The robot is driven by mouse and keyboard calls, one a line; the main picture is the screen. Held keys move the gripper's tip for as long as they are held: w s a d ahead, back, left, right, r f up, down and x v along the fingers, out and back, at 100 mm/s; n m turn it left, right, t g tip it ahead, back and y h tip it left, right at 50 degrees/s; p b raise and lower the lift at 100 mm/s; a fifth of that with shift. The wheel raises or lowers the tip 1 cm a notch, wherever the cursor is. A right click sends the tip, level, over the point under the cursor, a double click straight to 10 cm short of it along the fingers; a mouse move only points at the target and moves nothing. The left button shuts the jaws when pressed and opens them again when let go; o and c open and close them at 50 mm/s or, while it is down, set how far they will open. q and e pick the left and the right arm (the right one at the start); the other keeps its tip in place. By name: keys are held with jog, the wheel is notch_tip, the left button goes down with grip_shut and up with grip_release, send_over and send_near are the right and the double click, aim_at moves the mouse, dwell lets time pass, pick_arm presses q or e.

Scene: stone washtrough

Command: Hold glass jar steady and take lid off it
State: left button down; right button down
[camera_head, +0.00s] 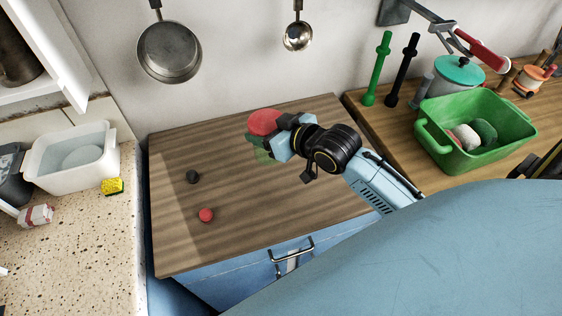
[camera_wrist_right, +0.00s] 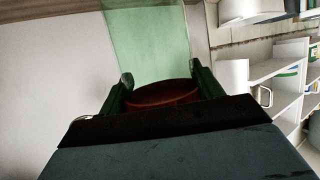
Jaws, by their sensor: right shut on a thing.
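The red lid (camera_head: 264,121) shows at the tip of my right gripper (camera_head: 270,138), above the middle of the wooden counter. The clear green glass jar (camera_head: 262,156) shows just below the lid, partly hidden by the gripper. In the right wrist view the red lid (camera_wrist_right: 165,94) sits between the two green fingers of my right gripper (camera_wrist_right: 161,84), which is shut on it. The green glass jar (camera_wrist_right: 148,42) stretches beyond the lid, out of the top of that view. I cannot tell whether the lid is still seated on the jar. My left gripper is not in view.
A dark knob (camera_head: 193,177) and a red knob (camera_head: 206,215) lie on the wooden counter (camera_head: 240,220), left of the gripper. A green tub (camera_head: 430,143) stands on the right counter. A white basin (camera_head: 55,170) and yellow sponge (camera_head: 112,186) are at left.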

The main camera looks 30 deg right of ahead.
jog(key=w+d, duration=0.2)
jog(key=d, duration=0.3)
jog(key=shift+s+d+f+b, duration=0.1)
jog(key=shift+f+b, duration=0.75)
jog(key=shift+f, duration=4.5)
jog(key=shift+c, duration=1.4)
grip_release()
jog(key=p+v, duration=0.1)
jog(key=v, duration=1.1)
jog(key=shift+d+p, duration=0.2)
jog(key=shift+p, duration=0.15)
